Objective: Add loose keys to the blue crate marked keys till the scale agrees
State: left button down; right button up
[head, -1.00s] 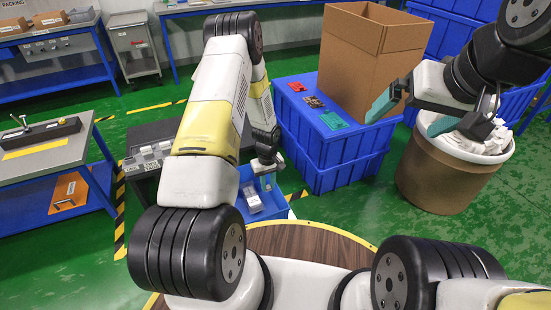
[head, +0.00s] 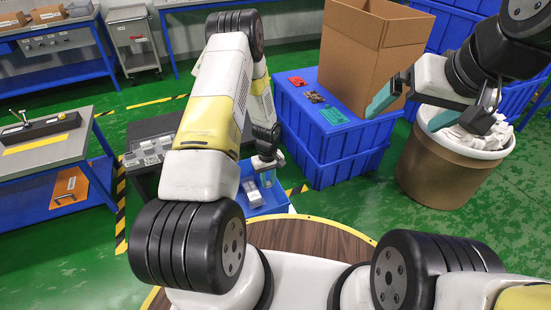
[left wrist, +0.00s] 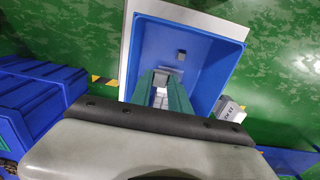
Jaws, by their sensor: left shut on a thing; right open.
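The blue crate (head: 270,208) stands beyond my round base, and its inside also shows in the left wrist view (left wrist: 210,35). Pale grey pieces (head: 250,191) lie in it, and one small grey block (left wrist: 181,55) is on its floor in the left wrist view. My left gripper (head: 268,179) points down over the crate. Its green fingers (left wrist: 161,92) are shut on a pale grey piece (left wrist: 160,97), mostly hidden between them. My right gripper (head: 411,107) is open and empty, near the drum at right. No scale reading is legible.
A dark bench (head: 150,126) with pale grey blocks (head: 148,152) is left of the crate. Blue stacked bins (head: 335,160) bear a cardboard box (head: 365,55). A brown drum (head: 440,175) holds white pieces. A grey table (head: 60,150) stands at far left.

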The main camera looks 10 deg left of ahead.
pick_arm(q)
send_near(269, 203)
jog(key=shift+s+d+f, duration=0.15)
jog(key=shift+s+f, duration=0.15)
jog(key=shift+s, duration=0.4)
jog(key=shift+s+d+f, duration=0.2)
jog(key=shift+s+f, duration=0.05)
jog(key=shift+s, duration=0.5)
jog(key=shift+s+d+f, duration=0.15)
jog(key=shift+s+f, duration=0.15)
jog(key=shift+s, duration=0.4)
jog(key=shift+f, duration=1.3)
dwell(0.9)
jog(key=c, duration=1.1)
grip_release()
jog(key=shift+c, duration=0.2)
